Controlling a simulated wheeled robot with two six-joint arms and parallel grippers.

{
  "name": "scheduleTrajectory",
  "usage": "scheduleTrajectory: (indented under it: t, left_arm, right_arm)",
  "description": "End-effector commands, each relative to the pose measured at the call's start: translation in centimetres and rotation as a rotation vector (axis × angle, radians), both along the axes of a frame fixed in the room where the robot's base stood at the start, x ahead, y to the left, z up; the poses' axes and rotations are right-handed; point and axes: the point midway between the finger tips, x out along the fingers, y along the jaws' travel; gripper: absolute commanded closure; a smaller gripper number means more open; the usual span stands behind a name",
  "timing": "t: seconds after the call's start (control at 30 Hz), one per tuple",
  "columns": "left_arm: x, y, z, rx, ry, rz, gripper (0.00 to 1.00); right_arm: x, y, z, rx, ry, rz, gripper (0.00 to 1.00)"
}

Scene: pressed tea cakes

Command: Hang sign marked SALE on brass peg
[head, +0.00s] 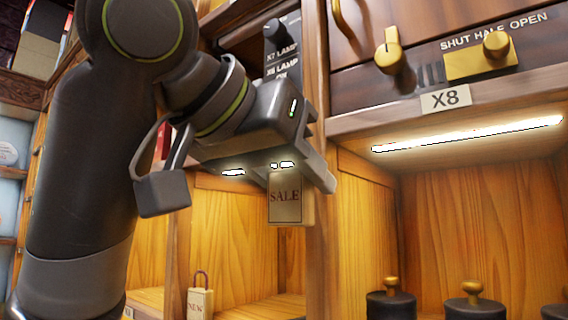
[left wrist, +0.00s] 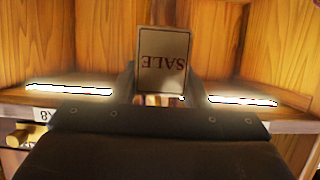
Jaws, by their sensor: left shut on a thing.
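The SALE sign (head: 285,205) is a small cream tag with dark red letters. It hangs upright below my left gripper (head: 298,176), in front of the wooden post between two lit compartments. My left gripper is shut on its upper part, which the fingers hide. In the left wrist view the sign (left wrist: 163,60) appears upside down between the fingers (left wrist: 162,92). I cannot pick out a brass peg for certain in either view; my left arm covers part of the cabinet. My right gripper is not in view.
A tag marked NEW (head: 200,303) with a reddish loop stands in the lower left compartment. Dark canisters with brass knobs (head: 390,303) stand in the right compartment. Above it are a brass knob (head: 388,50), a brass plate (head: 480,63) and an X8 label (head: 445,99).

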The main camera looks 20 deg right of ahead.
Motion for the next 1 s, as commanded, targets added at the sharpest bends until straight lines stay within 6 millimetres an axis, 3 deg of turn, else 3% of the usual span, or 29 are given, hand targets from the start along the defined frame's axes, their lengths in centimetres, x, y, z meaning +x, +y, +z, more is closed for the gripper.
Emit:
scheduleTrajectory:
  t: [0.5, 1.0]
  left_arm:
    - [1.6, -2.2, -0.6, -0.001, 0.001, -0.001, 0.81]
    - [1.9, -2.4, -0.8, 0.0, 0.0, 0.0, 0.81]
  right_arm:
    - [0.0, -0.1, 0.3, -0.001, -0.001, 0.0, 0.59]
    - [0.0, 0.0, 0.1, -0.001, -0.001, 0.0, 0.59]
